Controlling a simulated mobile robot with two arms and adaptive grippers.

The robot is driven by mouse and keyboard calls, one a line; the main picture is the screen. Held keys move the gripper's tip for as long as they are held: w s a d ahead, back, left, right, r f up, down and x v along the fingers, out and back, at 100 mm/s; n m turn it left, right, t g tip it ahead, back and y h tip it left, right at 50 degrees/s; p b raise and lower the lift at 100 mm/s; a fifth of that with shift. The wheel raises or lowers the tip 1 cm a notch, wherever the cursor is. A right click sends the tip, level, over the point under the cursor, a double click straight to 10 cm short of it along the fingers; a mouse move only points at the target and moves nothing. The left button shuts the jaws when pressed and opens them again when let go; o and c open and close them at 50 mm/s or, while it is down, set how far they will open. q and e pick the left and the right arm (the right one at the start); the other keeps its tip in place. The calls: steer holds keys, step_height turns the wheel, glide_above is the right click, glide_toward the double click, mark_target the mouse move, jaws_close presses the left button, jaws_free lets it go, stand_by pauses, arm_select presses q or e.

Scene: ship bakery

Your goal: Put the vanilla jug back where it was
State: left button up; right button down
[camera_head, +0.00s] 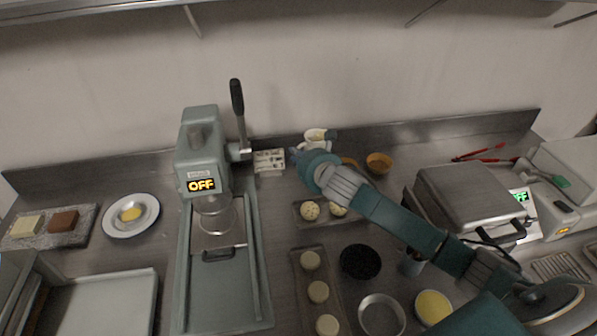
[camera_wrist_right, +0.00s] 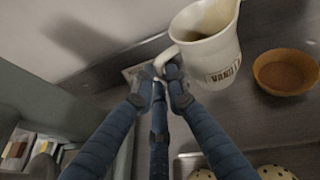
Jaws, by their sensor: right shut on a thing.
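The white vanilla jug (camera_head: 317,136) is at the back of the counter, near the wall, partly hidden behind my right gripper (camera_head: 308,160). In the right wrist view the jug (camera_wrist_right: 207,58) shows its VANILLA label, open top and spout, and looks a little tilted in that view. My right gripper (camera_wrist_right: 168,82) is shut on the jug's handle. Whether the jug's base touches the counter is hard to tell. My left gripper is not in view.
An orange-brown bowl (camera_head: 378,163) stands right of the jug, and a white printed card (camera_head: 269,161) lies to its left. A tray with speckled dough balls (camera_head: 311,210) is in front. The press (camera_head: 203,160) stands left, the closed grill (camera_head: 463,195) right.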

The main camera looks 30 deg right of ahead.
steer(key=shift+f, duration=3.2)
steer(key=shift+f, duration=0.1)
steer(key=c, duration=1.7)
jaws_free()
steer(key=shift+c, duration=0.2)
steer(key=b+v, duration=0.1)
steer(key=v, duration=1.1)
steer(key=shift+s, duration=0.1)
